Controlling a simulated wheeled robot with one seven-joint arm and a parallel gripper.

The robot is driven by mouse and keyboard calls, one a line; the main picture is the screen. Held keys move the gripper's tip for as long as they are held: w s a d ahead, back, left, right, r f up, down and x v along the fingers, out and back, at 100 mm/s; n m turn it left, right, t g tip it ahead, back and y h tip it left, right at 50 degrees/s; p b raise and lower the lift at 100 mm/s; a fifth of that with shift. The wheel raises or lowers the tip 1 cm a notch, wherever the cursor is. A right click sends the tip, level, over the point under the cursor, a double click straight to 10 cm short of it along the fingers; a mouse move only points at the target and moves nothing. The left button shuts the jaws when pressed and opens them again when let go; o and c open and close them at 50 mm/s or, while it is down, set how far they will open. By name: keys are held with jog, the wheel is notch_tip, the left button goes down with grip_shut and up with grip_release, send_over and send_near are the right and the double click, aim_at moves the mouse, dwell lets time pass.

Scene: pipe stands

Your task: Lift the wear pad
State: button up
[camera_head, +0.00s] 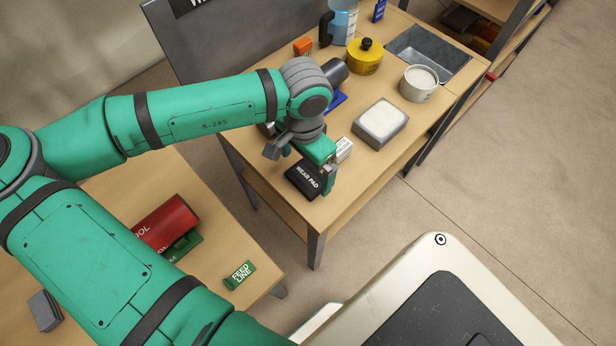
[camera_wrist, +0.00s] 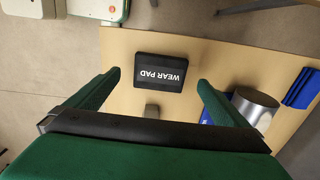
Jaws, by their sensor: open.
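The wear pad (camera_head: 304,180) is a black block with white lettering. It lies on the wooden table near its front corner. In the wrist view the wear pad (camera_wrist: 160,73) lies flat ahead of my fingers, its lettering upside down. My gripper (camera_head: 320,169) is above the table at the pad, and one green finger overlaps the pad's right side in the head view. In the wrist view my gripper (camera_wrist: 156,82) is open, with the pad between the lines of its two fingers. I cannot tell whether a finger touches it.
A metal cylinder (camera_wrist: 253,104) and blue items (camera_wrist: 301,88) lie right of my fingers. A small grey block (camera_wrist: 152,111) lies near the pad.

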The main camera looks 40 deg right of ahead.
aim_at(304, 178)
jog(key=shift+f, duration=2.4)
jog(key=shift+c, duration=0.3)
jog(key=c, duration=1)
jog(key=shift+w, duration=0.2)
jog(key=shift+c, duration=0.7)
